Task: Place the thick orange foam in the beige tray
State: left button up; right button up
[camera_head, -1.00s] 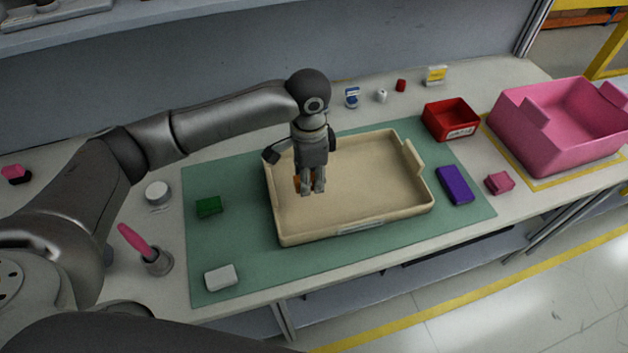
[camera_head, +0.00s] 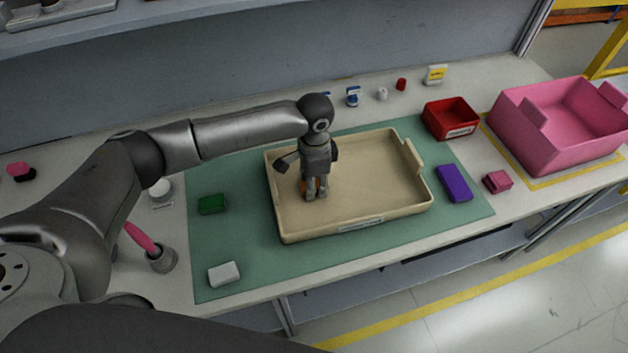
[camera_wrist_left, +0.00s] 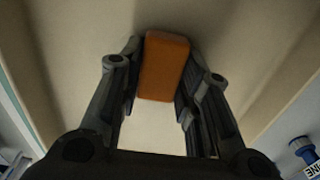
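The thick orange foam (camera_wrist_left: 165,66) is a rounded orange block between the fingers of my left gripper (camera_wrist_left: 160,85) in the left wrist view, with a finger against each side. In the head view only a bit of the foam (camera_head: 314,184) shows behind the fingers. My left gripper (camera_head: 317,196) points down inside the outline of the beige tray (camera_head: 375,185), over its left half. I cannot tell whether the foam touches the tray floor. The tray looks otherwise empty. My right gripper is not in view.
The tray sits on a green mat (camera_head: 240,235). A green block (camera_head: 211,204) and a white block (camera_head: 224,274) lie left of it, a purple block (camera_head: 454,183) right. A red bin (camera_head: 450,119) and a pink bin (camera_head: 560,135) stand further right.

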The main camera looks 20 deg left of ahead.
pick_arm(q)
jog(key=o, duration=0.4)
jog(key=shift+r, duration=0.1)
notch_tip(320, 180, up, 12)
jog(key=shift+r+b, duration=0.1)
jog(key=shift+b, duration=0.85)
jog(key=shift+s, duration=0.1)
